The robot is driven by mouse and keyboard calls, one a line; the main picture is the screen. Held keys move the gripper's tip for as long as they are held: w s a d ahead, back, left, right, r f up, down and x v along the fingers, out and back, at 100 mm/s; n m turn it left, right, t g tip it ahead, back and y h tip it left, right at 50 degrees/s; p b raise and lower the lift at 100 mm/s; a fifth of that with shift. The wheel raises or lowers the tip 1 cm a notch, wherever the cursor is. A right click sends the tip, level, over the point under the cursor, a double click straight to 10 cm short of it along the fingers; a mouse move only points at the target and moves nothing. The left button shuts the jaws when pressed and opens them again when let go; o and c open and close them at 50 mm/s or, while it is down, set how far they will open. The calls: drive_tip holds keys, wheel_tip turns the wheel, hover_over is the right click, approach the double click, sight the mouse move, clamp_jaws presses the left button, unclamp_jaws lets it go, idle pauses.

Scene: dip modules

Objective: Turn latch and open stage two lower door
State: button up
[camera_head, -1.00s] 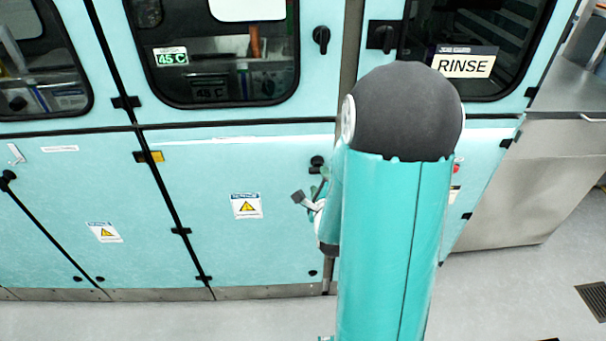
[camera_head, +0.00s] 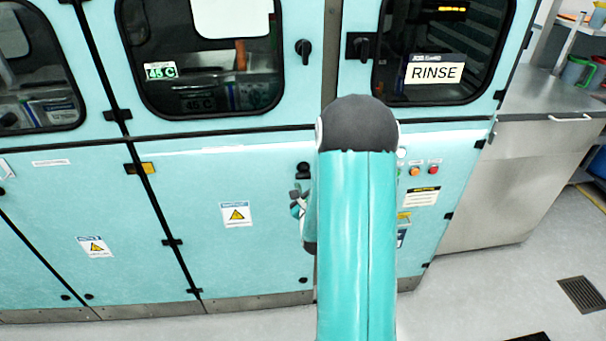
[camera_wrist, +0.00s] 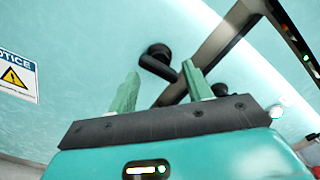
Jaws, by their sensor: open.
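The stage two lower door (camera_head: 225,240) is a pale teal panel with a yellow warning notice, and it looks shut. Its black latch (camera_head: 303,170) is near the upper right edge, beside the steel post. In the wrist view the latch (camera_wrist: 157,56) is a round black knob with a short handle slanting down to the right. My gripper (camera_wrist: 161,72) is open, with its green fingers on either side of the latch handle in the picture. I cannot tell whether they touch it. In the head view my gripper (camera_head: 298,202) is just below the latch, partly hidden by my arm.
An upper windowed door (camera_head: 205,122) with its own black handle (camera_head: 303,50) is above. A RINSE module (camera_head: 435,73) and buttons (camera_head: 415,171) are at right. A steel post (camera_wrist: 215,50) runs beside the latch. The floor in front (camera_head: 480,300) is mostly clear.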

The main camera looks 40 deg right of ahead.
sight(305, 178)
drive_tip(key=x, duration=0.5)
drive_tip(key=shift+w+a, duration=0.1)
drive_tip(key=shift+w, duration=0.05)
drive_tip(key=shift+c, duration=0.2)
clamp_jaws()
